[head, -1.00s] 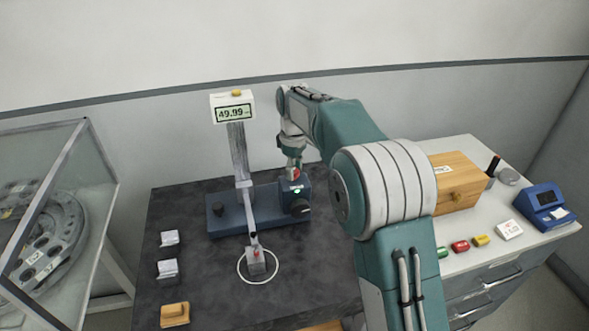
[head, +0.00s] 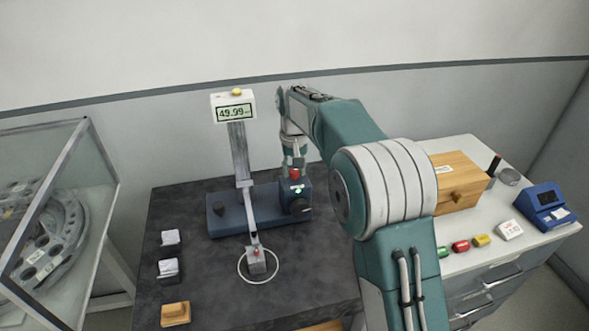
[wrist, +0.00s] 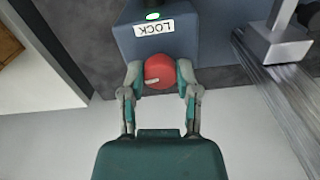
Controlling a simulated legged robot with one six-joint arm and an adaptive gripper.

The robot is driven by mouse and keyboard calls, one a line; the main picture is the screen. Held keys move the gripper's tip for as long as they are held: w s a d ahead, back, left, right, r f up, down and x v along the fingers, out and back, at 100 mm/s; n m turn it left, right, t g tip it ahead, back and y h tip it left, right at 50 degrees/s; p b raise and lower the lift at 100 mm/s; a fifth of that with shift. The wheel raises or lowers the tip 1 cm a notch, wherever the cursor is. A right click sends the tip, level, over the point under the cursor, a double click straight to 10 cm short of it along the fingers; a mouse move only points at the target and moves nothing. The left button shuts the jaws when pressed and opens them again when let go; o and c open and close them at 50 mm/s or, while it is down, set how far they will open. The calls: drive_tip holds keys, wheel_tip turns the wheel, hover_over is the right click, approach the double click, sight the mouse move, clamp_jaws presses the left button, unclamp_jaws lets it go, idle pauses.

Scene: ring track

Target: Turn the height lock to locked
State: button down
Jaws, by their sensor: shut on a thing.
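The height lock is a red round knob (wrist: 160,72) with a short pale pointer mark, beside a white LOCK label (wrist: 154,29) on a blue block. A lit green lamp (wrist: 152,16) sits by the label. My gripper (wrist: 160,78) has one finger on each side of the knob and is shut on it. In the head view, the knob (head: 294,174) shows below my gripper (head: 293,164) on the right end of the blue base (head: 262,208). The height gauge's display (head: 234,112) reads about 49.99.
The gauge's column (head: 240,155) stands just left of my gripper. A glass case (head: 95,190) stands left; a wooden box (head: 462,183) sits right.

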drive_tip(key=shift+w+m, duration=0.1)
drive_tip(key=shift+m, duration=0.7)
drive_tip(key=shift+c, duration=1.7)
unclamp_jaws()
drive_tip(key=shift+f, duration=0.1)
drive_tip(key=shift+a, duration=0.15)
wheel_tip(320, 180, up, 12)
